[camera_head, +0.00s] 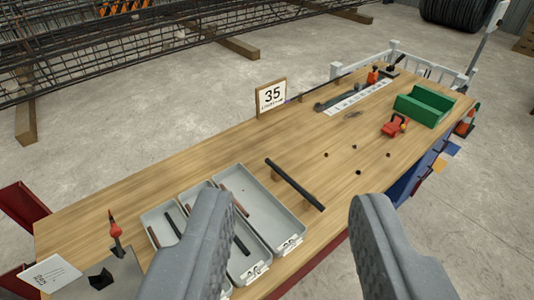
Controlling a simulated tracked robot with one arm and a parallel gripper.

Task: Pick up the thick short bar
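A dark, thick bar (296,185) lies diagonally on the wooden workbench (340,150), just right of the grey trays. It seems to rest on small wooden supports. My gripper (292,199) is open and empty, with its two grey fingers wide apart at the bottom of the view. In the picture the bar lies between and beyond the fingertips; I see no contact. Shorter, thinner bars lie in the trays, including a dark one (242,245) partly near the left finger. The left finger hides part of the trays.
Three grey trays, including the right one (262,205), stand at the near left. A "35" sign (272,97) stands at the back edge. A green holder (424,105) and a red tool (396,125) are at the right. Small dark pieces lie right of the bar.

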